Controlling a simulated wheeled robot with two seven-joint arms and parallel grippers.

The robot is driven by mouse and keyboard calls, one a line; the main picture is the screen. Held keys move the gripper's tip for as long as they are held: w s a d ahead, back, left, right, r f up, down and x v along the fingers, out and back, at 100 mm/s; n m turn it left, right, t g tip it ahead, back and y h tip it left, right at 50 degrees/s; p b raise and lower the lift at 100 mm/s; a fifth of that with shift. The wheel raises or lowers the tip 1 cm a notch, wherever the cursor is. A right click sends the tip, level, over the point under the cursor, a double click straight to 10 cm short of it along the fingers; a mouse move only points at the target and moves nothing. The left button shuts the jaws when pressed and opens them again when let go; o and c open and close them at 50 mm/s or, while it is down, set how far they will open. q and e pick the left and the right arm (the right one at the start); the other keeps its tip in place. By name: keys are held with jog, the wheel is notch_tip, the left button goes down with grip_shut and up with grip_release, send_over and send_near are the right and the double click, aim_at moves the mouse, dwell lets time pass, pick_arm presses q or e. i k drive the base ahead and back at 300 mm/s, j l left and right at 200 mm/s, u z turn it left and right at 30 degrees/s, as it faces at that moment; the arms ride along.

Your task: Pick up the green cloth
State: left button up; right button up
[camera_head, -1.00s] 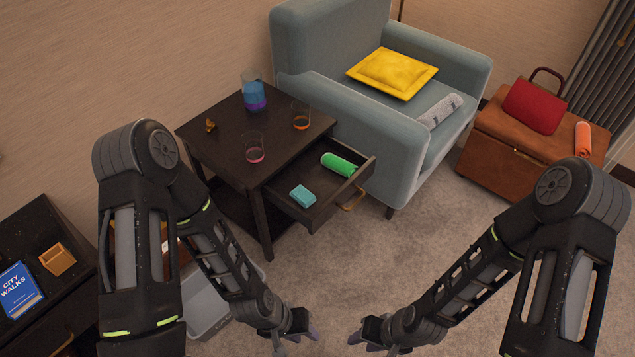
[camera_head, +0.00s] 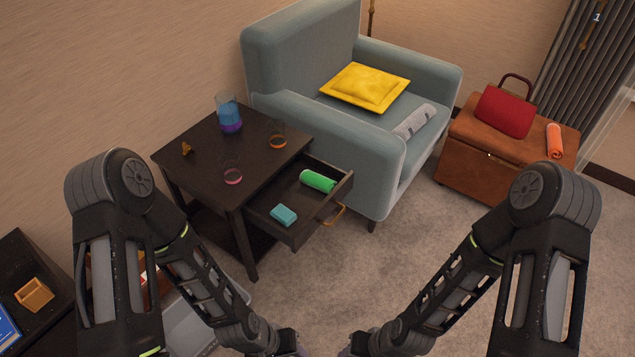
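The green cloth (camera_head: 319,181) is rolled up and lies in the open drawer (camera_head: 294,232) of the dark side table, near the drawer's back right side. A teal block (camera_head: 284,215) lies in the same drawer, closer to the front left. My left gripper (camera_head: 290,348) is at the bottom edge, below and in front of the drawer, well apart from the cloth. My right gripper (camera_head: 352,350) is also at the bottom edge, to the right of the left one. The fingertips of both are cut off by the frame, so their opening is hidden.
The side table (camera_head: 200,160) holds a blue-purple glass (camera_head: 230,115), two other glasses and a small gold figure. A grey-blue armchair (camera_head: 350,150) stands close to the drawer's right side. A brown ottoman (camera_head: 470,165) is farther right. Carpet (camera_head: 390,265) before the drawer is clear.

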aim_at(323, 184)
jog(key=u, duration=2.35)
jog(key=z, duration=2.25)
jog(key=l+u, duration=0.1)
jog(key=u, duration=0.3)
jog(key=l+u, duration=0.1)
jog(key=u, duration=0.25)
jog(key=i+l+u, duration=0.1)
jog(key=u, duration=0.3)
jog(key=l+u, duration=0.1)
jog(key=u, duration=0.25)
jog(key=l+u, duration=0.2)
jog(key=l, duration=0.15)
jog(key=k+l+u, duration=0.15)
jog(key=l, duration=0.2)
jog(key=k+l+u, duration=0.2)
jog(key=l, duration=0.15)
jog(key=l+u, duration=0.2)
jog(key=l, duration=0.2)
jog(key=k+l+u, duration=0.2)
jog(key=i+l, duration=0.05)
jog(key=l, duration=0.05)
